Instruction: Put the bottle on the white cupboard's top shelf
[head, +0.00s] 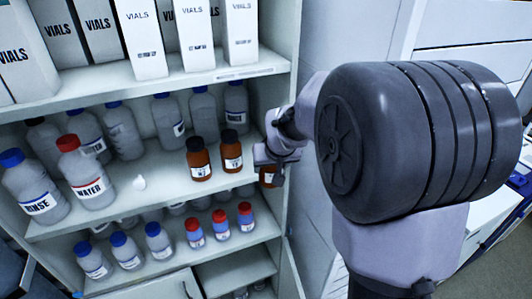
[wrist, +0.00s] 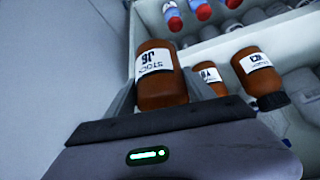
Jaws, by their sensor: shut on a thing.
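A brown bottle (wrist: 160,90) with a white label reading "STOCK" and "J6" is between the jaws of my gripper (wrist: 160,122) in the wrist view. In the head view my gripper (head: 272,155) is shut on this bottle (head: 269,178), mostly hidden by the jaws. They are at the right end of the white cupboard's (head: 291,80) middle shelf (head: 110,190) in view, close to the side wall. I cannot tell whether the bottle touches the shelf. The shelf above (head: 215,75) holds tall white vial boxes.
Two brown bottles, one (head: 198,158) left of the other (head: 231,150), stand left of my gripper. Clear bottles (head: 124,130) stand behind, and a rinse bottle (head: 33,187) and a water bottle (head: 85,172) at left. Small red-capped bottles (head: 220,224) stand below.

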